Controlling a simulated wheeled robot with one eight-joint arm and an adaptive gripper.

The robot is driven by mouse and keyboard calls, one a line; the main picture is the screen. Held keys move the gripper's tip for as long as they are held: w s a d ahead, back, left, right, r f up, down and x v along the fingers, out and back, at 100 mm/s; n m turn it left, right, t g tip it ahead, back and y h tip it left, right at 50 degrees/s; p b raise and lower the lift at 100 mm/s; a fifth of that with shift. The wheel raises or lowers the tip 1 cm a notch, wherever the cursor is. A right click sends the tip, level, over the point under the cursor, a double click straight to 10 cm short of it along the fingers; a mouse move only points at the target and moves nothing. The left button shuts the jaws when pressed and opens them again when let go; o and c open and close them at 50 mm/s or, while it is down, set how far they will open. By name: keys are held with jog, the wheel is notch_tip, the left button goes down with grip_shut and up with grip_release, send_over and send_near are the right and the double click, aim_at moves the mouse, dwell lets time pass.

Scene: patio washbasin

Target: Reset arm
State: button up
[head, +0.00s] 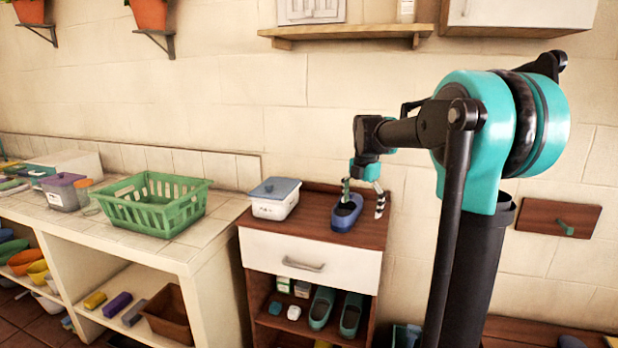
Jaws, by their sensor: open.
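My arm reaches left from the teal and black column on the right of the head view. My gripper (363,192) points down over the brown wooden cabinet top (314,217). Its fingers are apart, one on each side of the raised part of a dark blue shoe (346,213). The shoe rests on the cabinet top near its right side. Whether the fingers touch the shoe I cannot tell.
A white box with a blue-grey lid (275,198) stands left of the shoe. A green basket (154,203) sits on the tiled counter (215,222). A wall shelf (345,32) and a white cabinet (520,14) hang above. Open wall space lies between the shelf and the cabinet top.

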jog(key=s+d+f+m+t, duration=0.1)
jog(key=s+f+m, duration=0.9)
jog(key=s+m, duration=0.3)
jog(key=s+d+f+m+t, duration=0.2)
jog(key=s+f+m, duration=0.9)
jog(key=s+m, duration=0.1)
jog(key=shift+s+m, duration=0.35)
jog(key=shift+m, duration=0.15)
